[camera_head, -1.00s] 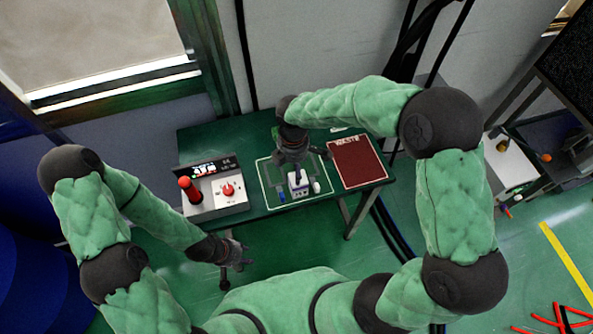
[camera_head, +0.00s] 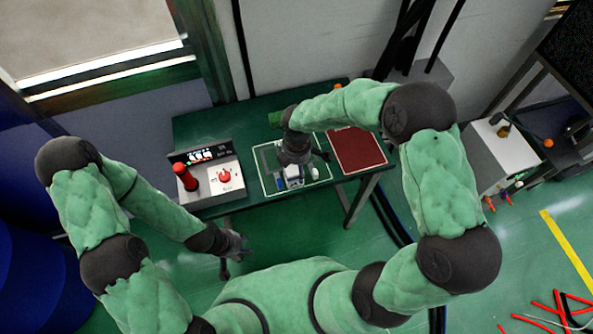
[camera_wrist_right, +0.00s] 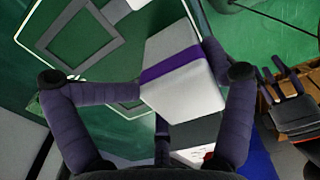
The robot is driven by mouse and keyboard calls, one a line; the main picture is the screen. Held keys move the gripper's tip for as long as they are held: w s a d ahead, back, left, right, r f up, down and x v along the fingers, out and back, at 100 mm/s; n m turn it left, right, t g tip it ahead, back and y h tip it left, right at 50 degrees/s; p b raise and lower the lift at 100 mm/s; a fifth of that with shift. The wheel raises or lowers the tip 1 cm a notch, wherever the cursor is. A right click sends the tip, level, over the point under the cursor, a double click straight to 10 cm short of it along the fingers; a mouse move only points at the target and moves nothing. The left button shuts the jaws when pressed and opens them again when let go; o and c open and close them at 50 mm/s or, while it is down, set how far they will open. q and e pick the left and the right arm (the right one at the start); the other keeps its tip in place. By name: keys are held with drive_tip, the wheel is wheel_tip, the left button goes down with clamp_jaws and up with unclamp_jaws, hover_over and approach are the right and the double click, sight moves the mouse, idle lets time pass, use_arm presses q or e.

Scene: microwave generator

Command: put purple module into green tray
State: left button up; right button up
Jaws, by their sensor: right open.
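The purple module, a white block with a purple band (camera_wrist_right: 172,65), lies between the fingers of my right gripper (camera_wrist_right: 174,76) in the right wrist view. Those fingers are apart, one on each side; whether they touch it is unclear. In the head view the right gripper (camera_head: 294,160) is above the white module (camera_head: 293,174), mostly hiding it. A white-outlined green area (camera_head: 266,184), seemingly the green tray, lies around and under it; a grey square frame (camera_wrist_right: 82,40) shows inside. My left gripper (camera_head: 234,246) hangs off the table's front edge; its fingers are unclear.
A dark red waste area (camera_head: 357,150) lies right of the green area. A blue piece (camera_head: 281,184) and a small white piece (camera_head: 314,172) lie beside the module.

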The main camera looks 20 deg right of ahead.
drive_tip(key=shift+s+a+f, duration=0.15)
drive_tip(key=shift+s+f, duration=0.25)
drive_tip(key=shift+f, duration=0.25)
drive_tip(key=shift+w+r, duration=0.1)
drive_tip(key=shift+r, duration=0.15)
drive_tip(key=c, duration=1.5)
drive_tip(key=shift+w, duration=0.15)
drive_tip(key=shift+r, duration=0.1)
